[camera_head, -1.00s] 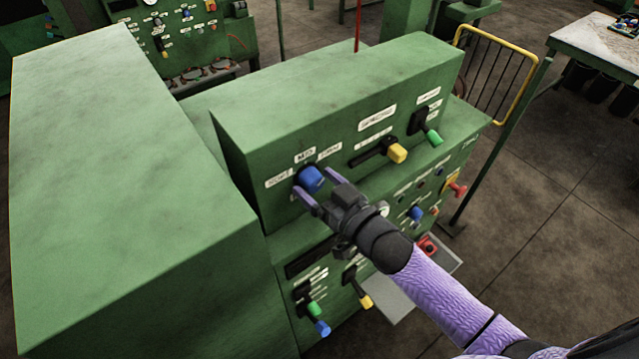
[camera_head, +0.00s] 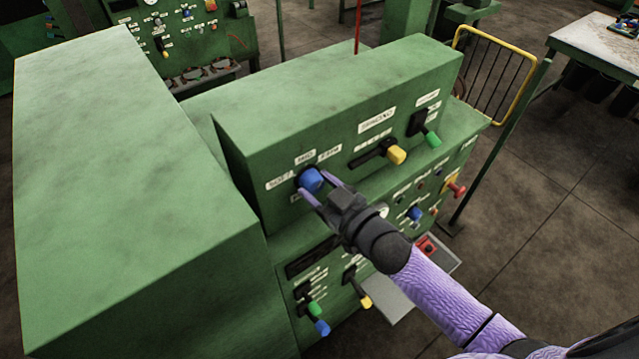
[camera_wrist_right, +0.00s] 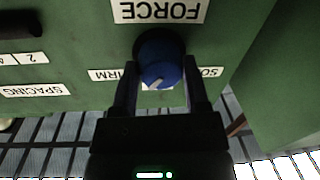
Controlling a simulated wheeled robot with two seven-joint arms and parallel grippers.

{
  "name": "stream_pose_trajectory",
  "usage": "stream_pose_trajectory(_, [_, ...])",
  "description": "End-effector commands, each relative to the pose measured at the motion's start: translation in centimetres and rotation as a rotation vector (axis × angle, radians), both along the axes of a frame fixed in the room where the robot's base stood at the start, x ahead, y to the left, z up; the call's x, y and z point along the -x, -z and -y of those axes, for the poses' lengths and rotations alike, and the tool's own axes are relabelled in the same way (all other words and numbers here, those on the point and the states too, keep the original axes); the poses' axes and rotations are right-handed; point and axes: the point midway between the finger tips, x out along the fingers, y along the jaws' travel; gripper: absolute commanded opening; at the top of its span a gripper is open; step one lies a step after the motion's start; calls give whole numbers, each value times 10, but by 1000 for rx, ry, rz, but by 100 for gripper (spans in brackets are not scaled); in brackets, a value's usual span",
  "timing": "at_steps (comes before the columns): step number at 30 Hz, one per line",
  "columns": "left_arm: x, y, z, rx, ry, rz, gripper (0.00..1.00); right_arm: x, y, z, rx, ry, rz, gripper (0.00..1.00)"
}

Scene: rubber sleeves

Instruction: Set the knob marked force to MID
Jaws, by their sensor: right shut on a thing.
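The force knob (camera_head: 311,180) is a blue round knob on a dark base on the front of the green upper panel box. In the head view the SOFT label (camera_head: 279,183) is at its left, MID (camera_head: 305,157) above it and FIRM (camera_head: 329,153) at its right. My right gripper (camera_head: 316,184) is shut on the knob, one finger on each side. The right wrist view is upside down: it shows the knob (camera_wrist_right: 160,68) between the fingers, with the FORCE label (camera_wrist_right: 158,10) above. A pale mark on the knob points towards the lower left there. My left gripper is not in view.
A yellow-handled lever (camera_head: 395,155) and a green-handled lever (camera_head: 432,139) are right of the knob. More levers and small knobs are on the panel below. A tall green box (camera_head: 120,160) stands at the left.

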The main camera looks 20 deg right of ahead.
Motion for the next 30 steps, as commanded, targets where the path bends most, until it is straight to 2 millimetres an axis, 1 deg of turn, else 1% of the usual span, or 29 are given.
stream_pose_trajectory(9, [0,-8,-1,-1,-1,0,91,0,-1,0,264,0,95,0])
stream_pose_trajectory(15, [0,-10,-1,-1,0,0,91,0,-1,0,402,0,145,0])
stream_pose_trajectory(21, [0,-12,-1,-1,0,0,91,0,-1,-1,501,-1,181,0])
stream_pose_trajectory(30, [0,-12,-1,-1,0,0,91,0,-1,-1,573,-1,207,0])
